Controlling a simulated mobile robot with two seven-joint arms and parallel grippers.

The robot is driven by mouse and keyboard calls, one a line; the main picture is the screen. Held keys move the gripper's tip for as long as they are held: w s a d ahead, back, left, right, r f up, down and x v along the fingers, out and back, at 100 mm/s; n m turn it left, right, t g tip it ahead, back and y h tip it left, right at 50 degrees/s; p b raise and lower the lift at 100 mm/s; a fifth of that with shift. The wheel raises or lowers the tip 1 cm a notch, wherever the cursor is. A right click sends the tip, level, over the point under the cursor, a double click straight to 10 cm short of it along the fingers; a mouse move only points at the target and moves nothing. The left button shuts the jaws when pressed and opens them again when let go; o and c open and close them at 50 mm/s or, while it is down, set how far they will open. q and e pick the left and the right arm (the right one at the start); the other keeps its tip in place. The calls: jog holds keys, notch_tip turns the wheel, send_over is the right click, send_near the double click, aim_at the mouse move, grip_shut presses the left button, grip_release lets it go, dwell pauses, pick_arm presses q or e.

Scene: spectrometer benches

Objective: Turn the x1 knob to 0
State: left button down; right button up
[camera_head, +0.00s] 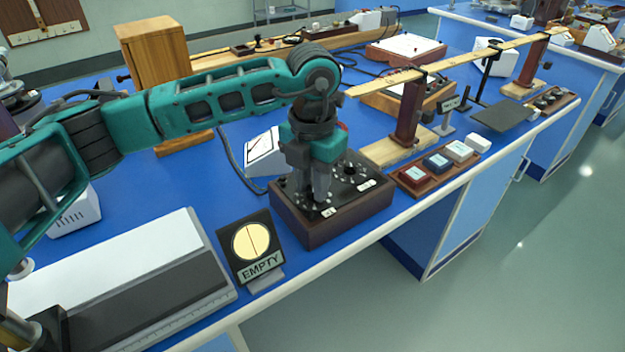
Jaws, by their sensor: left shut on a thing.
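A dark box (347,226) with wooden sides and a black top stands near the front edge of the blue bench. Its top carries several small studs, a black knob (350,169) at the back and small white labels (329,211) that are too small to read. My left gripper (321,196) points straight down over the front left part of the top. It is shut on a knob there, which the fingers mostly hide. I cannot read which knob it is or where it points. My right gripper is not in view.
An "EMPTY" sign (260,267) stands just left of the box. A white meter (263,153) is behind it. A tray (413,184) of small blocks and a wooden post (410,110) holding a long scale beam are to the right. A long grey-and-white instrument (130,300) lies front left.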

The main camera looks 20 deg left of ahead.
aim_at(312, 188)
pick_arm(q)
jog(key=shift+r+n, duration=0.1)
jog(key=shift+n, duration=0.4)
jog(key=c, duration=0.9)
grip_release()
notch_tip(312, 188, up, 13)
jog(key=shift+f+p, duration=0.1)
jog(key=shift+p, duration=0.4)
